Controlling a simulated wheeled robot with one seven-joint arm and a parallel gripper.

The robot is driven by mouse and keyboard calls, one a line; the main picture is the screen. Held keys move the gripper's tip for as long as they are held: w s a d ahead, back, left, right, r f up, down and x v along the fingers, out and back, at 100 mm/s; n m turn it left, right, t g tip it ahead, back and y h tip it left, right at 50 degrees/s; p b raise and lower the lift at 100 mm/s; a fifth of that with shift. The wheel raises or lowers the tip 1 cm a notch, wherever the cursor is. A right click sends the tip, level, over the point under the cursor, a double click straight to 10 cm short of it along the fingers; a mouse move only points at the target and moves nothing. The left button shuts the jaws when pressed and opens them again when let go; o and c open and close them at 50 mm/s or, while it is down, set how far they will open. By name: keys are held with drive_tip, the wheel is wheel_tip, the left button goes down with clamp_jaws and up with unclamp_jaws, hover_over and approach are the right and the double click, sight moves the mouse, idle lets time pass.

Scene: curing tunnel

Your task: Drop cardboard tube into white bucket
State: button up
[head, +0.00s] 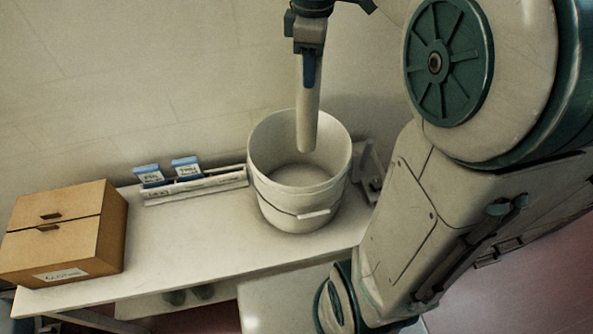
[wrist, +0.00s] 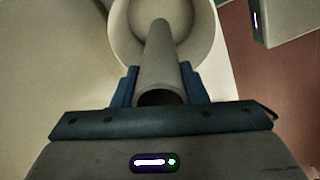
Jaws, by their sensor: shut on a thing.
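The cardboard tube (head: 308,118) is pale and hangs nearly upright, shown in the head view. My gripper (head: 308,72) is shut on its upper end. In the wrist view the tube (wrist: 160,60) runs forward from between the blue fingers of my gripper (wrist: 160,88). The white bucket (head: 262,178) stands on the table below, with a handle on its front side. The tube's lower end overlaps the bucket's opening in the head view. The bucket's rim (wrist: 118,40) surrounds the tube's far end in the wrist view. The bucket's visible inside looks empty.
A cardboard box (head: 65,235) stands at the left end of the white table (head: 185,235). A low rack (head: 195,187) with two blue-topped packets (head: 187,168) lies by the wall, left of the bucket. A grey object (head: 372,170) sits right of the bucket. The middle-left tabletop is clear.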

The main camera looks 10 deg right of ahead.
sight(310, 90)
drive_tip(key=shift+f+b, duration=2.45)
drive_tip(key=shift+f, duration=0.65)
drive_tip(key=o, duration=1.3)
drive_tip(key=shift+c, duration=0.2)
drive_tip(key=shift+r, duration=0.1)
wheel_tip(310, 90, up, 14)
drive_tip(key=shift+f, duration=0.2)
drive_tip(key=s+f+m+t, duration=0.1)
drive_tip(key=s+f+m, duration=0.5)
drive_tip(key=f, duration=0.4)
drive_tip(key=s+f+m+t, duration=0.2)
drive_tip(key=s+f+m, duration=0.5)
drive_tip(key=f, duration=0.3)
drive_tip(key=shift+s+f+m+t, duration=0.3)
drive_tip(key=shift+s, duration=0.4)
